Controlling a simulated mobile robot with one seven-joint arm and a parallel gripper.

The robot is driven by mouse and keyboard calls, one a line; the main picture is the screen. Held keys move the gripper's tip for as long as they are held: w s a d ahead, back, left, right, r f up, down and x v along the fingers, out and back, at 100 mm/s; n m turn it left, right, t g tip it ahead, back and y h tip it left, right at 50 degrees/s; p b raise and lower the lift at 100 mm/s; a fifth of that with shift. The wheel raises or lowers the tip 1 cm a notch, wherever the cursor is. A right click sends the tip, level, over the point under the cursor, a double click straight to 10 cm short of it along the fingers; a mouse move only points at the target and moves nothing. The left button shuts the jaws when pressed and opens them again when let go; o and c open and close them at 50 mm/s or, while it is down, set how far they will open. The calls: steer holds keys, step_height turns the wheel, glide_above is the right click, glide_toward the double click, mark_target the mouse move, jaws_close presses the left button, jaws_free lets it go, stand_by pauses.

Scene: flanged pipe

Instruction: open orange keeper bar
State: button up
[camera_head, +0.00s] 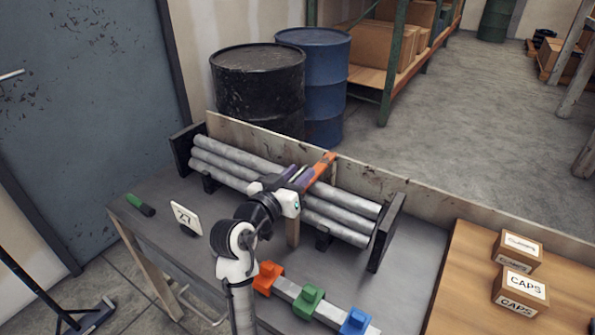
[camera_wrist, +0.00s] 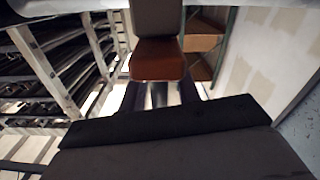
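The orange keeper bar (camera_head: 321,167) rises at a slant above the stacked grey pipes, near the middle of the rack. My gripper (camera_head: 301,177) is at the bar's near left side, above the pipes, with its dark purple fingers apart. In the wrist view, my gripper's two dark fingers (camera_wrist: 160,95) stand apart with a gap between them. An orange-brown face of the keeper bar (camera_wrist: 158,62) shows just beyond the fingertips. Whether the fingers touch the bar is unclear. My wrist hides part of the pipes and the bar's lower end.
Grey pipes (camera_head: 235,160) lie in a rack with dark end plates (camera_head: 386,232). A low wall (camera_head: 450,205) runs behind. Orange, green (camera_head: 308,301) and blue blocks sit on a rail in front. A number card (camera_head: 186,217) and green-handled tool (camera_head: 139,204) are at left.

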steer(key=shift+w+d, duration=0.1)
jaws_close()
steer(key=shift+r, duration=0.1)
stand_by(0.4)
